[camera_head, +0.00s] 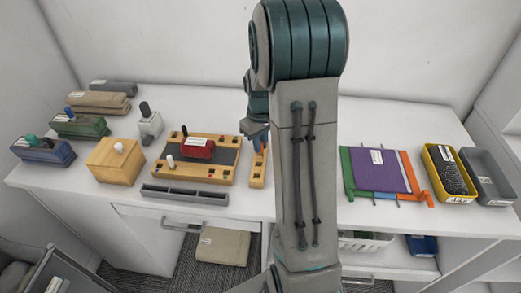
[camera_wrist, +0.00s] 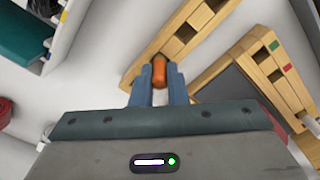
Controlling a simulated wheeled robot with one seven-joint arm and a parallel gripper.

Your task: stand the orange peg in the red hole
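The orange peg (camera_wrist: 159,76) is between the two blue fingers of my gripper (camera_wrist: 160,72) in the wrist view, and both fingers appear to touch its sides. Its far end is at the end of a narrow wooden strip with slots (camera_wrist: 196,32); I cannot tell whether it is still seated there. In the head view my gripper (camera_head: 258,142) is over that strip (camera_head: 257,181). Beside it is a wooden board (camera_head: 218,181) with a dark middle. A red mark (camera_wrist: 287,67) and a green mark show on the board's rim in the wrist view; the hole by the red mark is unclear.
A red block (camera_head: 199,148) and small knobbed pegs are on the board. A grey tray (camera_head: 185,195) lies in front. A wooden box (camera_head: 115,161) and several blocks stand left. A purple panel (camera_head: 380,171) and yellow bin (camera_head: 447,173) are right, beyond my arm.

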